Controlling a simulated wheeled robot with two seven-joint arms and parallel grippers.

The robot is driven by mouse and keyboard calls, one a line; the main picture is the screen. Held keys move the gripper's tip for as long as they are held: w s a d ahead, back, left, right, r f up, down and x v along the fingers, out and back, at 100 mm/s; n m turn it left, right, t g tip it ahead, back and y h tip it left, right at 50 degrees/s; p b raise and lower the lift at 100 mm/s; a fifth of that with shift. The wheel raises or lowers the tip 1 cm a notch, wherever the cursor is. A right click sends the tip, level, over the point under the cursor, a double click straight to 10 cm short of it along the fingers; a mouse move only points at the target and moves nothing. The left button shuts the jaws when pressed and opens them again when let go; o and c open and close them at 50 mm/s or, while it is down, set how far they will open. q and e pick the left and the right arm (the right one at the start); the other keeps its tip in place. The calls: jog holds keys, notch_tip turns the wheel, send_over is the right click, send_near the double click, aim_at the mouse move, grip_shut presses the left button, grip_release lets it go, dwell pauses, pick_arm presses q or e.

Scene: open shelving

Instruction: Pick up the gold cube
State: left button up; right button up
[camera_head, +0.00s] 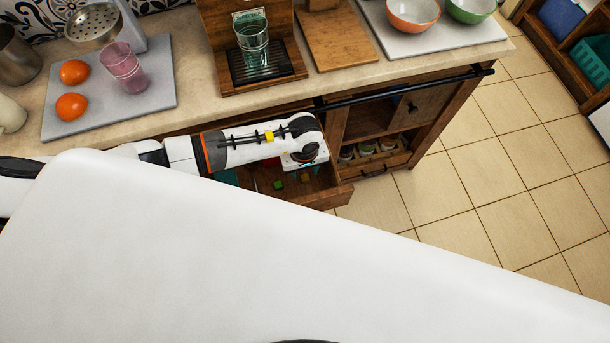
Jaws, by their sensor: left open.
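An open wooden drawer (335,194) juts out from under the counter. A small gold cube (305,178) lies in it, close to a small green cube (278,185) on its left. My left gripper (304,169) points down into the drawer, over the gold cube in the picture. Its jaws are open, and the fingers are mostly hidden below the wrist. I cannot tell how high they are above the cube. My right gripper is not in view.
Tiled floor at right is clear.

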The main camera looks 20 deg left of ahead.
aim_at(305, 179)
pick_arm(q)
jog(key=shift+f, duration=1.2)
grip_shut()
jog(key=shift+r, duration=0.1)
